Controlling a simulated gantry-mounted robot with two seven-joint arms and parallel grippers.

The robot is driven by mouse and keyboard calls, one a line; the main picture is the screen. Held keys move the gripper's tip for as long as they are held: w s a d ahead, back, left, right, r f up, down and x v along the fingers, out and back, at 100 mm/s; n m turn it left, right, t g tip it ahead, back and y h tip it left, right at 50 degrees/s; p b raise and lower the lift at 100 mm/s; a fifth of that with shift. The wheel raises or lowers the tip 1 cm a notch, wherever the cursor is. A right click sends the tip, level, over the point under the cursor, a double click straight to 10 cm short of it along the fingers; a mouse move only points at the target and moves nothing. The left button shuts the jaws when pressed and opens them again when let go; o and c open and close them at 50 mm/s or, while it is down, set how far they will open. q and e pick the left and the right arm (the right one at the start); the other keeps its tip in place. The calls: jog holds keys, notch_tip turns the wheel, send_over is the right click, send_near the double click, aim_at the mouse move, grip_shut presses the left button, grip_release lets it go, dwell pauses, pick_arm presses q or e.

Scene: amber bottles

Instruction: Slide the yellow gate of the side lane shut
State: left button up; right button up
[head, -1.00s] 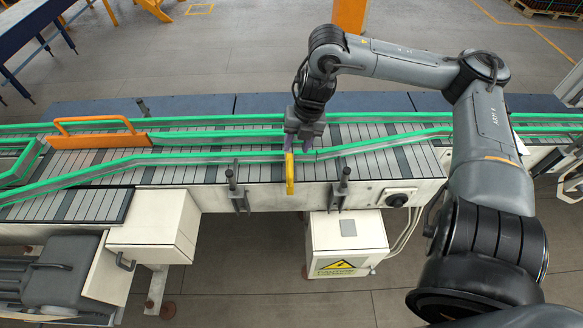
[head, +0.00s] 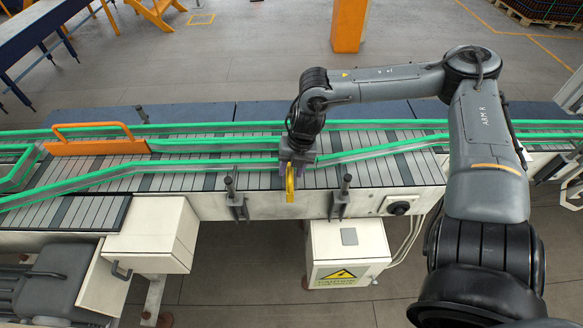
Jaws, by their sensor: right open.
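The yellow gate (head: 290,184) shows in the head view as a narrow upright yellow piece at the conveyor's near edge, by a break in the front green rail. My right gripper (head: 296,170) points down at its upper part, with open fingers close around or just beside it. Whether they touch it I cannot tell. The gripper hides the gate's top. My left gripper is not in view.
Green guide rails (head: 380,150) run along the conveyor (head: 390,172). Dark posts (head: 341,197) stand near the yellow gate. A white cabinet (head: 345,262) is below.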

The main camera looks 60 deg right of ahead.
grip_shut()
jog(key=w+d+b, duration=0.2)
jog(key=d, duration=0.1)
jog(key=d+b, duration=0.2)
jog(key=shift+w+f, duration=0.25)
jog(key=shift+w, duration=0.15)
jog(key=shift+w+d+r, duration=0.1)
jog(key=shift+w+d, duration=0.05)
jog(key=shift+d, duration=0.2)
